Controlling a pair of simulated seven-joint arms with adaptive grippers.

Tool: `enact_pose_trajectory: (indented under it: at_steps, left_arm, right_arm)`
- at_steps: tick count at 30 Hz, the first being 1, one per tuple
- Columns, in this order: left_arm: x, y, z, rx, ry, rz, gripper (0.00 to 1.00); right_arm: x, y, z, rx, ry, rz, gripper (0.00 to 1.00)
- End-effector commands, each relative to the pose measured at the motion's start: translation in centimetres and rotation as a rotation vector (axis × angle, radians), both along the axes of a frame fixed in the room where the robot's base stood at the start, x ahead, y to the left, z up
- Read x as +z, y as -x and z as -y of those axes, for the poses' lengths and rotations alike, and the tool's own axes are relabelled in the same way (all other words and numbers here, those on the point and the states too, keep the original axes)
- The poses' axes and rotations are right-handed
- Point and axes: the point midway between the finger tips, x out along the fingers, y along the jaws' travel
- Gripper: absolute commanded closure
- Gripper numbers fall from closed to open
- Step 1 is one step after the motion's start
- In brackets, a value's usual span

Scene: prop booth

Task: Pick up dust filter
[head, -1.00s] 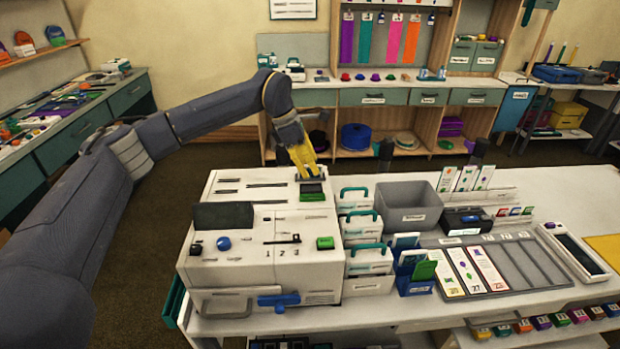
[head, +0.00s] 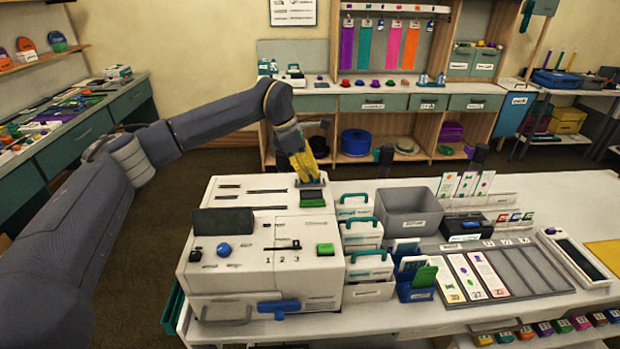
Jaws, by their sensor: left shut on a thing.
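A small dark block with a green face (head: 312,196) sits at the back right of the white machine's top (head: 255,190); I take it to be the dust filter. My left gripper (head: 309,180), with yellow fingers, points down at it and is shut on it. The fingers cover the back of the block. The block looks seated at the machine's top, and I cannot tell if it is lifted. My right gripper is not in view.
White boxes with teal handles (head: 362,232) stand close to the machine's right side. A grey bin (head: 408,222) and a tray of cards (head: 515,268) lie further right. A blue lever (head: 278,306) sticks out of the machine's front.

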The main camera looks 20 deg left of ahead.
Motion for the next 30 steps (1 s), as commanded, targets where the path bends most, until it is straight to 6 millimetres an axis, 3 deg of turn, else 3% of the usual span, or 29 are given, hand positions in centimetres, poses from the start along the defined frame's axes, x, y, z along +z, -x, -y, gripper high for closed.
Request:
enact_pose_trajectory:
  at_steps: [11, 30]
  left_arm:
    - [2.9, 0.0, 0.0, 0.001, 0.000, 0.002, 1.00]
    - [15.2, 0.0, 0.1, 0.000, 0.000, 0.002, 1.00]
  right_arm:
    - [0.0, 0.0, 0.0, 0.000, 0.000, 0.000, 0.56]
    - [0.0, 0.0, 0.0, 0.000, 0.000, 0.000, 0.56]
